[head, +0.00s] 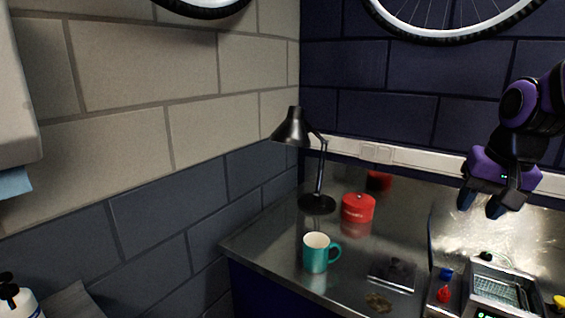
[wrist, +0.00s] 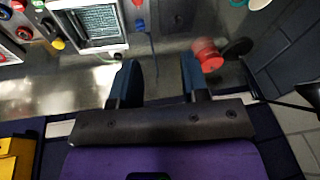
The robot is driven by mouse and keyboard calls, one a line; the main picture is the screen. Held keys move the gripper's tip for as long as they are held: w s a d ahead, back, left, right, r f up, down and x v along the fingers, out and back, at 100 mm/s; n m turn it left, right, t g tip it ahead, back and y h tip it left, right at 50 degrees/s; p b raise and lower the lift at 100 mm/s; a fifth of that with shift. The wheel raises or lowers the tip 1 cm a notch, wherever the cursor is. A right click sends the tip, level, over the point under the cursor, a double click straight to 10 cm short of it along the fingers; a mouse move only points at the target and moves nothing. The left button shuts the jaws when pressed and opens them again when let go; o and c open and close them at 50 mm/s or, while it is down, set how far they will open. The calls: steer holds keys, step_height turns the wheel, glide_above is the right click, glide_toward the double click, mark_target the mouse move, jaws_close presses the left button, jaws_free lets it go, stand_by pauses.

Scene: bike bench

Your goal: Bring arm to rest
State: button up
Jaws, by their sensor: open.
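My gripper (head: 481,207) shows at the right of the head view, raised above the metal bench (head: 262,243), with its fingers pointing down. Its two dark blue fingers stand apart with nothing between them. In the wrist view the gripper (wrist: 158,82) is also open and empty, with bare bench behind the gap. My purple and black arm comes in from the right edge of the head view.
On the bench stand a teal mug (head: 315,255), a red tin (head: 357,208), a black desk lamp (head: 317,203) and, at the right, a device with a metal grid (head: 497,292). Walls enclose the bench at left and back. Bicycle wheels (head: 450,38) hang above.

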steer(key=s+a+r+n+t, duration=0.1)
steer(key=s+a+r+n, duration=0.1)
steer(key=s, duration=0.4)
steer(key=s+a+r+n+t, duration=0.1)
steer(key=s+a+r+n, duration=0.1)
steer(key=s, duration=0.5)
steer(key=shift+h, duration=0.3)
